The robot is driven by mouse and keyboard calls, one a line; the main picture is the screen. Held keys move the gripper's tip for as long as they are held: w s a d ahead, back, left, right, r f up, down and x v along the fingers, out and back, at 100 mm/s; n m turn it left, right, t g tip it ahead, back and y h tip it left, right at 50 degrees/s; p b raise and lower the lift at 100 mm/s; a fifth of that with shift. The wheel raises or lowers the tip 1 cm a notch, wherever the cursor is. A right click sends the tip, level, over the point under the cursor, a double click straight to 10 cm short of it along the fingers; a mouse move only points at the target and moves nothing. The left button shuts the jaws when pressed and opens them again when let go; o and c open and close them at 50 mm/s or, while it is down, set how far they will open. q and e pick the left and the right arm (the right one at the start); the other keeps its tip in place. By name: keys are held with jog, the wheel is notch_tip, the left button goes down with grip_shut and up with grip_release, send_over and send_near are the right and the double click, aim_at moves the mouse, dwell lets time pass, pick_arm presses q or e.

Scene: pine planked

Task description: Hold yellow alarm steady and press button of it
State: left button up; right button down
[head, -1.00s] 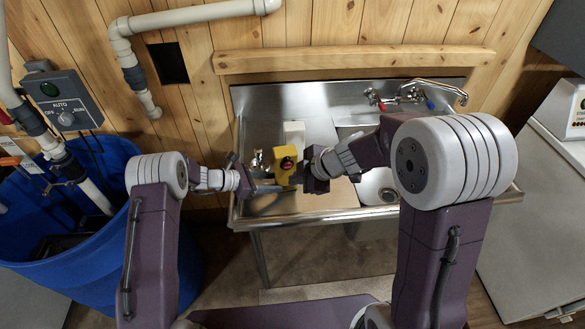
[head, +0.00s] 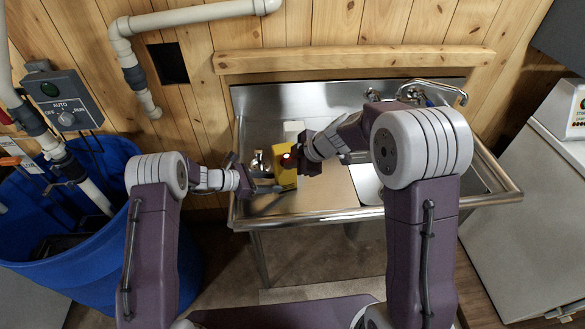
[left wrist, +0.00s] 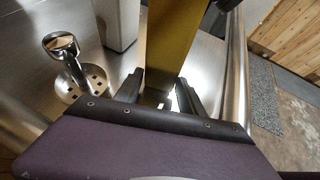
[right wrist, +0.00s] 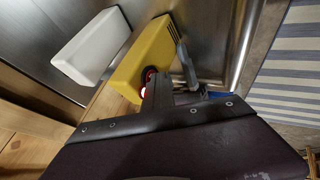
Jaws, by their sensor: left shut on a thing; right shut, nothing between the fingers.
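The yellow alarm (head: 283,176) stands on the steel sink's drainboard. It also shows in the left wrist view (left wrist: 170,45) and in the right wrist view (right wrist: 140,64). My left gripper (head: 274,187) is shut on the alarm's lower part, its fingers on both sides in the left wrist view (left wrist: 160,98). The red button (right wrist: 147,84) is on the alarm's face, partly hidden by my right gripper. My right gripper (right wrist: 158,95) is shut and empty, its tips at the button. In the head view, my right gripper (head: 296,160) covers most of the alarm's face.
A white block (right wrist: 92,45) stands beside the alarm; it also shows in the head view (head: 293,130). The sink's faucet (head: 430,90) is at the back right. A blue bin (head: 60,240) stands at left.

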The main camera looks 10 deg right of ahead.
pick_arm(q)
jog(key=shift+s+d, duration=0.1)
pick_arm(e)
jog(key=s+d+r, duration=0.4)
jog(key=s+r, duration=0.4)
jog(key=shift+s+d, duration=0.2)
jog(key=shift+d, duration=0.15)
dwell(0.4)
pick_arm(q)
jog(key=o, duration=1.1)
jog(key=shift+c, duration=0.2)
